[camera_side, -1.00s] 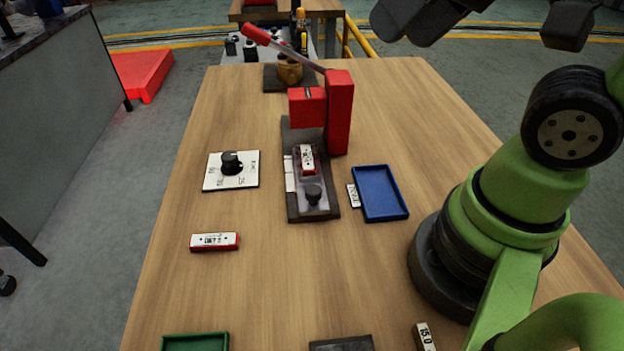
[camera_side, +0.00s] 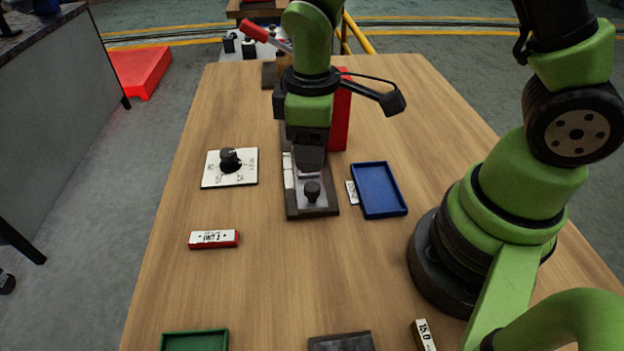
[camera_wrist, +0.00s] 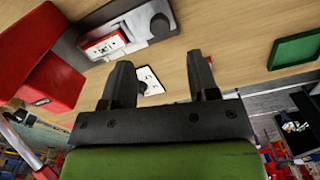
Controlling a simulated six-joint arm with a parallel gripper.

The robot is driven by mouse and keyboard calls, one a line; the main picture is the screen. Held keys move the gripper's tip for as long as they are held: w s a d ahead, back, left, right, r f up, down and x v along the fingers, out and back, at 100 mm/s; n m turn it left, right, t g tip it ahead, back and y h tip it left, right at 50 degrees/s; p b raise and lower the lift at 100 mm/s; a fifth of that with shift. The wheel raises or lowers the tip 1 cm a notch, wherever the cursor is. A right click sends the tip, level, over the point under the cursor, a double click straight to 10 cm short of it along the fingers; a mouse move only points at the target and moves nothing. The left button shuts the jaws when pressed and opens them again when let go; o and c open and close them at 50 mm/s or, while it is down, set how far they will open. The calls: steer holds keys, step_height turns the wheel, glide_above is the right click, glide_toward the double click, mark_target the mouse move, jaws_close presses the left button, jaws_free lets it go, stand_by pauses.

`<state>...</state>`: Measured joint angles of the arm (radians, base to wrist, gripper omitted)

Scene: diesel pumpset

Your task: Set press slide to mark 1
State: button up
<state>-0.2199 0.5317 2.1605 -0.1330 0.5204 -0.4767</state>
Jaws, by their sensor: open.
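The red press (camera_side: 341,112) stands on a dark base plate (camera_side: 325,211). Its slide (camera_side: 297,198) has a black knob (camera_side: 312,191) at the near end. A white strip (camera_side: 288,170) runs along the left side; its marks are too small to read. In the wrist view the slide (camera_wrist: 133,14), its knob (camera_wrist: 160,25) and a red and white block (camera_wrist: 103,44) on it show at upper left. My gripper (camera_side: 309,170) hangs over the slide in front of the press, hiding the block in the side view.
A dial card (camera_side: 240,178) lies left of the press and a blue tray (camera_side: 378,190) right of it. A red and white block (camera_side: 214,239) lies at front left. A green tray (camera_side: 195,341) and dark plate (camera_side: 341,343) are at the near edge. The wood between is clear.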

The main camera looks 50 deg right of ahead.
mark_target(312, 186)
step_height(312, 186, down, 8)
stand_by(0.4)
